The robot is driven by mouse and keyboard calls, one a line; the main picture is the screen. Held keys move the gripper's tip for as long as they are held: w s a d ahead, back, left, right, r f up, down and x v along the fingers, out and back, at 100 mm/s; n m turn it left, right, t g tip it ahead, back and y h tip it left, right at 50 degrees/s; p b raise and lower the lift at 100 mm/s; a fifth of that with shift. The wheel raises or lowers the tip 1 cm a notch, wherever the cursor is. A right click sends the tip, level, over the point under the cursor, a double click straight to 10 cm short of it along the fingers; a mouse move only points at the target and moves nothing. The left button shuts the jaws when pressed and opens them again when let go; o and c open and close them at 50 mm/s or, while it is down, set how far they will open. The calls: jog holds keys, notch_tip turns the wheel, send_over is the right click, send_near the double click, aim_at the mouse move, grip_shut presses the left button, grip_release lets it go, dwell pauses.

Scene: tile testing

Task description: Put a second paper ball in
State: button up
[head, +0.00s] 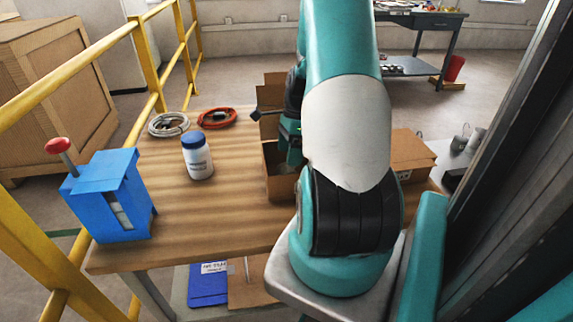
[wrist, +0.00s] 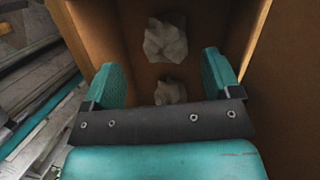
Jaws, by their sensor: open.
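An open cardboard box (head: 279,188) stands on the wooden table, partly hidden behind my arm in the head view. In the wrist view I look down into the box, whose brown wall (wrist: 275,70) shows on the right. Two crumpled paper balls lie inside: a larger one (wrist: 166,40) and a smaller-looking one (wrist: 170,92), partly hidden by my gripper. My gripper (wrist: 163,75) is open, with its two teal fingers apart over the box and nothing held between them. In the head view the fingertips are mostly hidden by the box and arm.
A white bottle with a blue cap (head: 197,160), a blue device with a red-knobbed lever (head: 110,200), a grey cable coil (head: 168,124) and an orange one (head: 216,118) are on the table. A closed carton (head: 410,152) stands right of my arm. Yellow railing (head: 145,60) runs along the left.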

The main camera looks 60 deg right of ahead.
jog(key=v, duration=0.6)
jog(key=w+a+r+n, duration=0.3)
jog(key=a+n, duration=0.2)
jog(key=a, duration=0.3)
jog(key=w+a+r+n, duration=0.3)
jog(key=a+n, duration=0.3)
jog(key=a, duration=0.2)
jog(key=w+a+r+n, duration=0.2)
jog(key=a+r+n, duration=0.1)
jog(key=a+n, duration=0.3)
jog(key=s+a+r+n, duration=0.2)
jog(key=s+a+n, duration=0.4)
jog(key=a, duration=0.5)
jog(key=s+a+r+n, duration=0.3)
jog(key=s+a+n, duration=0.3)
jog(key=a+n, duration=0.5)
jog(key=shift+s+n+y+p, duration=0.3)
jog(key=shift+s+y, duration=0.1)
jog(key=shift+r, duration=0.2)
